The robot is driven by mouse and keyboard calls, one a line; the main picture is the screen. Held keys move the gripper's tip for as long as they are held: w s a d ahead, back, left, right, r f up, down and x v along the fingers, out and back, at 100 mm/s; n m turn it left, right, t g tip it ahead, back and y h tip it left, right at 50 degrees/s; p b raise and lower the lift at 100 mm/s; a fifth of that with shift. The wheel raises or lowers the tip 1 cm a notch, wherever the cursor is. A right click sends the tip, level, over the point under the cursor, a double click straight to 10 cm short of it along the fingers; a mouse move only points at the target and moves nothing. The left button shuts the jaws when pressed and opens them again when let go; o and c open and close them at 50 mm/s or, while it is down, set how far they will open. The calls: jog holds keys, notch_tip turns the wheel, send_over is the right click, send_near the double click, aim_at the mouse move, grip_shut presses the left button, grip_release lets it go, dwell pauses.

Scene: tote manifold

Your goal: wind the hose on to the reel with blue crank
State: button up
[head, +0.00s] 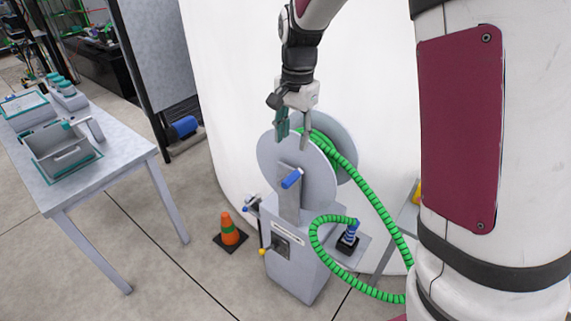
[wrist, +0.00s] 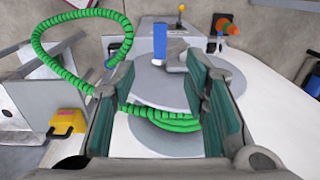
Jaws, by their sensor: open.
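The hose reel (head: 282,160) has grey discs and stands on a grey pedestal in the head view. Its blue crank handle (head: 291,178) sticks out from the front disc; in the wrist view the handle (wrist: 159,42) lies beyond my fingertips. The green ribbed hose (head: 369,196) runs from between the discs down to the right and loops up to a blue-ended fitting (head: 350,232). Several turns of hose (wrist: 160,117) lie between the discs in the wrist view. My gripper (head: 294,140) is open and empty, pointing down at the reel's upper part. The crank's hub is partly hidden.
An orange cone (head: 229,229) stands on the floor left of the pedestal. A lever with a yellow knob (head: 263,251) sticks out from the pedestal. A table (head: 110,166) with a grey tote (head: 62,150) is at left. A white curved wall (head: 225,80) stands behind the reel.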

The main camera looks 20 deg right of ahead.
aim_at(290, 178)
jog(key=f, duration=0.9)
jog(key=f+p, duration=0.1)
jog(key=f, duration=0.3)
jog(key=shift+w+a+f, duration=0.2)
jog(key=shift+w+f, duration=0.1)
jog(key=shift+f, duration=0.1)
grip_shut()
